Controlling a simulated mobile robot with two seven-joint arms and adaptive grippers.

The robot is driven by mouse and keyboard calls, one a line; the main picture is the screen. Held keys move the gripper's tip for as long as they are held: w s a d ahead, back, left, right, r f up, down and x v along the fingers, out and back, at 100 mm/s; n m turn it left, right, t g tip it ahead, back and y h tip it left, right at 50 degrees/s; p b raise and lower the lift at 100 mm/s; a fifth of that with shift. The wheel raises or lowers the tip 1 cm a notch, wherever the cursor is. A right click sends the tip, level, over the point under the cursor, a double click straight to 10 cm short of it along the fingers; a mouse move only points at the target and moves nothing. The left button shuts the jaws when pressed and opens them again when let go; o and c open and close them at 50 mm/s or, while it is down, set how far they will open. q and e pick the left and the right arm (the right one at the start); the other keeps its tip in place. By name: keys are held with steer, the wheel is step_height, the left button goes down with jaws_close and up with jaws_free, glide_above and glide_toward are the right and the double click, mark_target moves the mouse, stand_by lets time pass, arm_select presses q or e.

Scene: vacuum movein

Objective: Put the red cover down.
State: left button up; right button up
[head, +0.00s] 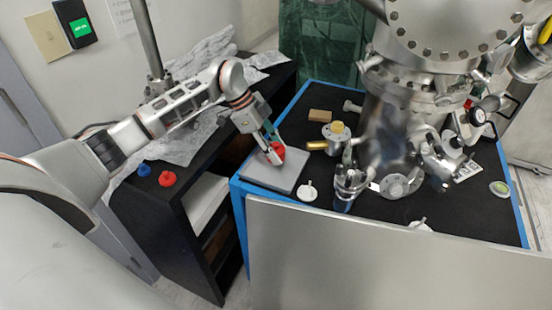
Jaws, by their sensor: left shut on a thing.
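The red cover (279,149) is over the back part of a flat grey plate (285,178) at the left corner of the blue-edged black table. My left gripper (271,150) is shut on the red cover and points down at the plate. Its fingers hide part of the cover. I cannot tell whether the cover touches the plate. My right gripper is not in view.
A large steel vacuum chamber (392,130) stands on the black table (455,212). A white-topped piece (308,191), a brass-capped fitting (337,130) and a tan block (320,115) are near the plate. A red knob (167,178) and a blue knob (144,170) sit on the left cabinet.

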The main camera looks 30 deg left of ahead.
mark_target(282, 168)
arm_select(q)
steer(key=shift+f, duration=1.75)
steer(key=shift+f, duration=0.1)
steer(key=o, duration=0.9)
steer(key=shift+v, duration=6.1)
steer(key=shift+d, duration=0.1)
